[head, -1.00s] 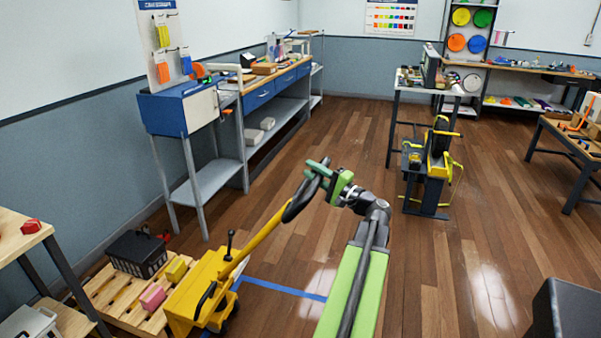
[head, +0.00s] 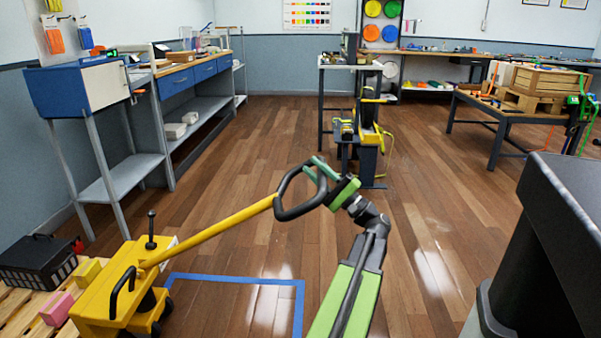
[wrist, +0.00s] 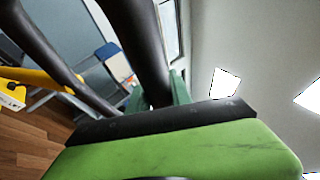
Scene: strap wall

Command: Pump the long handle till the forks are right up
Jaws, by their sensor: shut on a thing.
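The yellow pallet jack (head: 112,292) stands at the lower left in the head view. Its long yellow handle (head: 208,236) slants up to the right and ends in a black loop grip (head: 283,196). My gripper (head: 322,172) is shut on the far side of the loop, its green fingers around the black bar. In the wrist view the dark loop bars (wrist: 145,50) cross close in front of my green gripper body. The forks are hidden in or under the wooden pallet (head: 28,312), so their height cannot be told.
The pallet carries a black crate (head: 36,262), a pink block (head: 57,308) and a yellow block (head: 88,271). A blue tape outline (head: 235,278) marks the floor right of the jack. A dark box-like shape (head: 560,230) fills the lower right.

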